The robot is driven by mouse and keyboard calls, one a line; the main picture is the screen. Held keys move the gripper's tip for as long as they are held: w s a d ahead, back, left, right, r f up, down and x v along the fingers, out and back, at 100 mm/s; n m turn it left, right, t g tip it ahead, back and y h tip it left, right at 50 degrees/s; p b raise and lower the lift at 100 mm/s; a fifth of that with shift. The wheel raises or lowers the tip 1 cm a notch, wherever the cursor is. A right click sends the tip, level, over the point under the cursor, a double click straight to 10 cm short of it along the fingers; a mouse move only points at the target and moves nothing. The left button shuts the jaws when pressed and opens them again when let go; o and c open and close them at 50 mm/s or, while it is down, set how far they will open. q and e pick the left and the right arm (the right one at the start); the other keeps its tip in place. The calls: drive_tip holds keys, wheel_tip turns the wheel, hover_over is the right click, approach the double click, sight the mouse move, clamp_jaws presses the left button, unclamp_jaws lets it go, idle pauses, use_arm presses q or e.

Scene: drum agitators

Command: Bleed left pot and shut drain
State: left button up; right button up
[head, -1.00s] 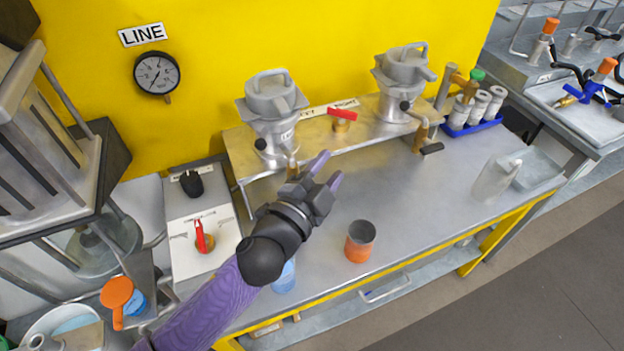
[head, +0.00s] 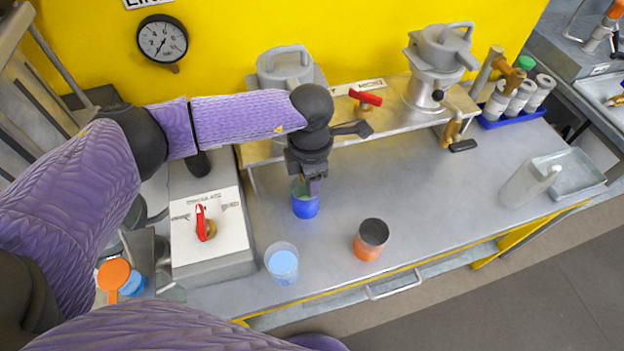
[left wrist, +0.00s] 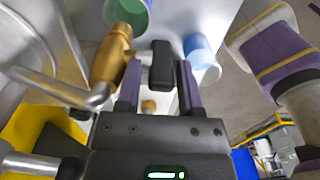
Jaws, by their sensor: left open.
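The left pot (head: 285,68) is a grey metal vessel with a top handle, on a raised metal shelf (head: 355,133). My arm hides its lower part and drain in the head view. The left wrist view shows a brass drain valve (left wrist: 108,62) with a black handle (left wrist: 161,68). My left gripper (left wrist: 158,78) is open, its purple fingers on either side of the handle; contact is unclear. In the head view the gripper (head: 312,186) points down, overlapping a blue cup (head: 305,208) with a green inside. The right gripper is out of view.
A clear cup with light blue contents (head: 282,264) and an orange cup with a dark inside (head: 370,240) stand in front. The right pot (head: 437,70), a red lever (head: 366,97) and a red-handled panel (head: 205,222) are nearby.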

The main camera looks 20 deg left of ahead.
use_arm(q)
drive_tip(key=shift+f, duration=0.85)
clamp_jaws()
drive_tip(key=shift+d, duration=0.1)
drive_tip(key=g+y+b, duration=0.2)
drive_tip(key=y+b, duration=0.1)
drive_tip(key=shift+w+d+f, duration=0.1)
drive_tip(key=shift+f, duration=0.05)
drive_tip(key=g+y+b, duration=0.1)
drive_tip(key=y+b, duration=0.1)
drive_tip(key=b, duration=0.1)
drive_tip(key=shift+g+y+b, duration=0.4)
drive_tip(key=shift+g+b, duration=0.1)
drive_tip(key=shift+b, duration=0.25)
drive_tip(key=shift+r, duration=0.2)
unclamp_jaws()
